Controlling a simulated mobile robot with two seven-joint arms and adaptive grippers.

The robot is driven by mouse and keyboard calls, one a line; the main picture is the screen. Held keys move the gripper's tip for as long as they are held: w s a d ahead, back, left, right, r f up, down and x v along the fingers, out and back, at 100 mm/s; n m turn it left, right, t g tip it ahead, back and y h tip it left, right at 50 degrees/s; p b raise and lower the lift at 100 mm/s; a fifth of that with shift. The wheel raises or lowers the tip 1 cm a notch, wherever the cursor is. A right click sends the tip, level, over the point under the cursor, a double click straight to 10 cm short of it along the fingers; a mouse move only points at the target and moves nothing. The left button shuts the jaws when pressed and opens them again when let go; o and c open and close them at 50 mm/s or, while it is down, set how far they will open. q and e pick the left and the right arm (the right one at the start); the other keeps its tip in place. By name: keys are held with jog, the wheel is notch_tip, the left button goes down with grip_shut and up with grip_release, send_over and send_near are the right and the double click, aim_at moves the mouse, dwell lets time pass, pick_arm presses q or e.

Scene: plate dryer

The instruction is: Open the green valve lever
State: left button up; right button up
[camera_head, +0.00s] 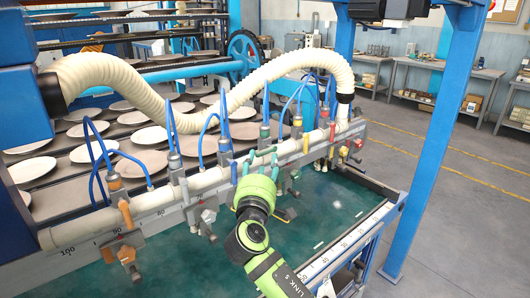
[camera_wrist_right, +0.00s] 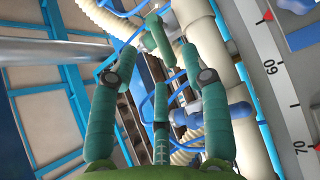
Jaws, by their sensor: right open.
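The green valve lever (camera_wrist_right: 157,36) shows in the wrist view as a green handle, ahead of and between my fingertips. In the head view a small green valve part (camera_head: 265,131) shows on the pale pipe, just beyond my gripper; the hand partly hides this area. My right gripper (camera_head: 256,163) has teal fingers spread around an empty gap and faces the pipe. In the wrist view the right gripper (camera_wrist_right: 158,62) is open, with one finger on each side of the lever's line. I cannot tell whether a finger touches it. My left gripper is not in view.
Other valves stand along the pipe (camera_head: 75,231), with an orange lever (camera_head: 125,214) at left and a red one (camera_head: 324,119) at right. Blue tubes and a ribbed cream hose (camera_head: 190,119) arch above. A blue post (camera_head: 432,140) stands at right, with open floor beyond.

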aim_at(264, 153)
jog(key=p+x, duration=0.1)
jog(key=x, duration=0.3)
jog(key=shift+a+r, duration=0.1)
jog(key=shift+w, duration=0.25)
grip_shut()
